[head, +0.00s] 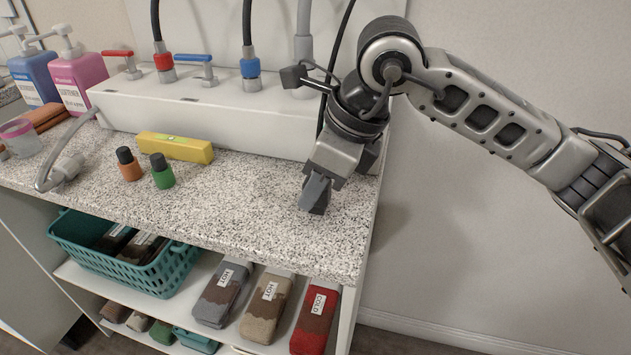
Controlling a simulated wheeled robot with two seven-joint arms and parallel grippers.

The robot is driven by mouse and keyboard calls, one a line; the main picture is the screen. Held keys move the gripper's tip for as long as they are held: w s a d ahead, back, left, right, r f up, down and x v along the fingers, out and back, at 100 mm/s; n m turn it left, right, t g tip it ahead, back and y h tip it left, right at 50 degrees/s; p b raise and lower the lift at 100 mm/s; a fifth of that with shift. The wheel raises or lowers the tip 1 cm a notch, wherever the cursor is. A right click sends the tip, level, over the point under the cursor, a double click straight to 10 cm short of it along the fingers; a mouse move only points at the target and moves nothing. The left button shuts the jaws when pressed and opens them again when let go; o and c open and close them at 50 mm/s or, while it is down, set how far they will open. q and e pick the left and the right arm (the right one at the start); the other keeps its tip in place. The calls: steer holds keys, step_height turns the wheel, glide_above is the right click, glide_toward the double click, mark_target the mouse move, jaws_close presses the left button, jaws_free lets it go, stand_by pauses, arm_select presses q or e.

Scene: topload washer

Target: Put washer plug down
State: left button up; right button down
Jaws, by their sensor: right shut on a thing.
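My right gripper (317,195) points down over the right end of the speckled counter (255,215), close to its surface. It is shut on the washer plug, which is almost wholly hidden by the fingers. I cannot tell whether the plug touches the counter. A black cord (340,38) comes down from above and passes behind the gripper; its lower end is hidden. My left gripper is out of view.
A white box with a red tap (118,53) and a blue tap (195,59) stands behind. A yellow box (175,147), orange bottle (129,164) and green bottle (162,171) stand left. A grey hose with a blocky end (66,167) lies farther left. The counter between is clear.

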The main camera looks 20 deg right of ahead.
steer(key=shift+f, duration=0.15)
steer(key=c, duration=1.1)
jaws_free()
steer(key=shift+c, duration=0.2)
steer(key=shift+r, duration=0.2)
steer(key=shift+d+r, duration=0.1)
steer(key=shift+r, duration=0.2)
steer(key=p+v, duration=0.1)
steer(key=v, duration=1)
steer(key=shift+r, duration=0.2)
steer(key=shift+s, duration=0.1)
